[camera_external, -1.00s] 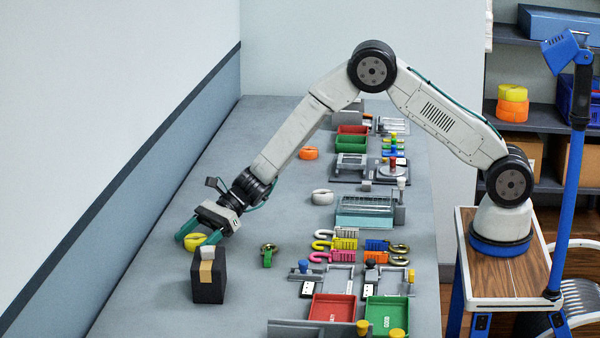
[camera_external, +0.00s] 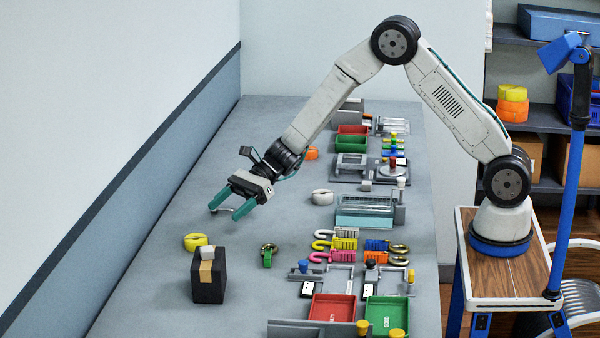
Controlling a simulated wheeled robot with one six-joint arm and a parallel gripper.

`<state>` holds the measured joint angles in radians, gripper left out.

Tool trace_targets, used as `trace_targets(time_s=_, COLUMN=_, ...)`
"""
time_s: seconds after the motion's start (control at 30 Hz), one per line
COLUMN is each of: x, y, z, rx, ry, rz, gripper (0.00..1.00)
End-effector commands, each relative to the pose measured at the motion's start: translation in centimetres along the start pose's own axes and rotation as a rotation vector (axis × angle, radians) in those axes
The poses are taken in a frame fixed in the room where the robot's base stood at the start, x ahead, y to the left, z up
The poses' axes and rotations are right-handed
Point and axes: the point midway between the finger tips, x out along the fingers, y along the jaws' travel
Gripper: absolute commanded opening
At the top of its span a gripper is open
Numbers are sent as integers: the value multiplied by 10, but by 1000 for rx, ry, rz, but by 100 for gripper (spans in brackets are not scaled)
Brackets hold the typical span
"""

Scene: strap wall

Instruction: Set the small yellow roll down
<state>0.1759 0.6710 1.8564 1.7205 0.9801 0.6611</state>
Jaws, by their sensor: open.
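The small yellow roll (camera_external: 196,242) lies on the grey table (camera_external: 160,285), just behind and left of the black box. Nothing holds it. My gripper (camera_external: 226,213), with green fingers, is open and empty. It hangs above the table, up and to the right of the yellow roll and clear of it.
A black box (camera_external: 209,280) with a tan stripe and a small white item on top stands beside the roll. A green-tagged ring (camera_external: 268,256), a white roll (camera_external: 322,197) and an orange roll (camera_external: 312,153) lie further right. Hooks, trays and fixtures fill the right side.

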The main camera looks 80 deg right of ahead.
Motion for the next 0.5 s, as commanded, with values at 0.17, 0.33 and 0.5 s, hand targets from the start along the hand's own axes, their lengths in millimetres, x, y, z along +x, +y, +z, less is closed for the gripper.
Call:
trace_targets(time_s=0.17, x=-20, y=34, z=38, rx=-163, ry=21, rz=78, gripper=71)
trace_targets(time_s=0.33, x=-68, y=111, z=90, rx=-503, ry=79, rz=249, gripper=71)
trace_targets(time_s=0.5, x=-127, y=191, z=115, rx=-855, ry=154, rz=429, gripper=71)
